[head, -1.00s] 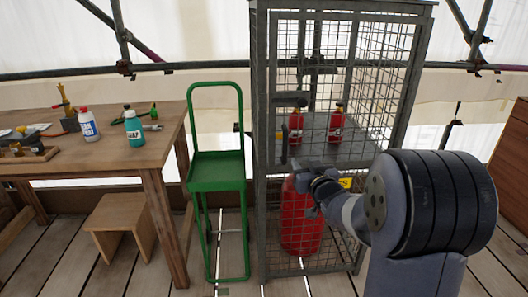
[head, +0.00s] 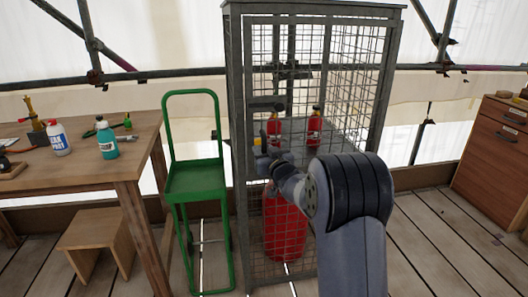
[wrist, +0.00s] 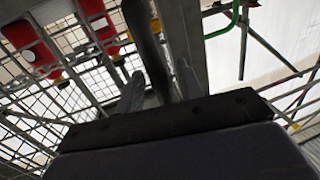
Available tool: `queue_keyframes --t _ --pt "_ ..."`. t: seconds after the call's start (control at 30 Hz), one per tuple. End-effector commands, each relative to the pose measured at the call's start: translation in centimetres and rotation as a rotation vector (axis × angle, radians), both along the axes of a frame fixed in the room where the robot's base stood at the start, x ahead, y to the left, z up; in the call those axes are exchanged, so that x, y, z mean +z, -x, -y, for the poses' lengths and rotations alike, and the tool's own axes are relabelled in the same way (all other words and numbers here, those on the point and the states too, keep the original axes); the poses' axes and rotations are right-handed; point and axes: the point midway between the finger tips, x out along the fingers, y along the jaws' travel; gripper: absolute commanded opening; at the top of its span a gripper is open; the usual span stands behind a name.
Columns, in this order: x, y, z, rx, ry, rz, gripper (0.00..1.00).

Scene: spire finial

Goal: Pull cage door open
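The grey wire-mesh cage (head: 232,190) stands in the middle of the head view. Its front looks shut against the frame. A dark horizontal bar (head: 264,106), perhaps a handle, shows on the front's left part. My gripper (head: 265,147) is at the cage front, a little below that bar and close to the left post. My wrist partly hides it. In the wrist view, a dark upright bar (wrist: 147,45) and a paler piece (wrist: 130,95) stand before the mesh. I cannot tell whether these are fingers or door parts, nor whether anything is gripped.
Small red extinguishers (head: 314,127) stand on the cage shelf, with a large red cylinder (head: 284,225) below. A green trolley (head: 195,180) stands close left of the cage, beside a wooden workbench (head: 130,165). A wooden cabinet (head: 490,160) is at right. Plank floor right of the cage looks clear.

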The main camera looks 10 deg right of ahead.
Motion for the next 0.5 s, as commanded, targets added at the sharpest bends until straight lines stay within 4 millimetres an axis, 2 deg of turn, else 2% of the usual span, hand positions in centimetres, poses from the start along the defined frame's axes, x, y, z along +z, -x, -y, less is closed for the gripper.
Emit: queue_keyframes --t 0.37,0.5 --pt "-0.02 -0.38 -0.08 0.0 0.0 0.0 0.35" --pt "-0.01 -0.37 -0.06 0.0 0.0 0.0 0.23"
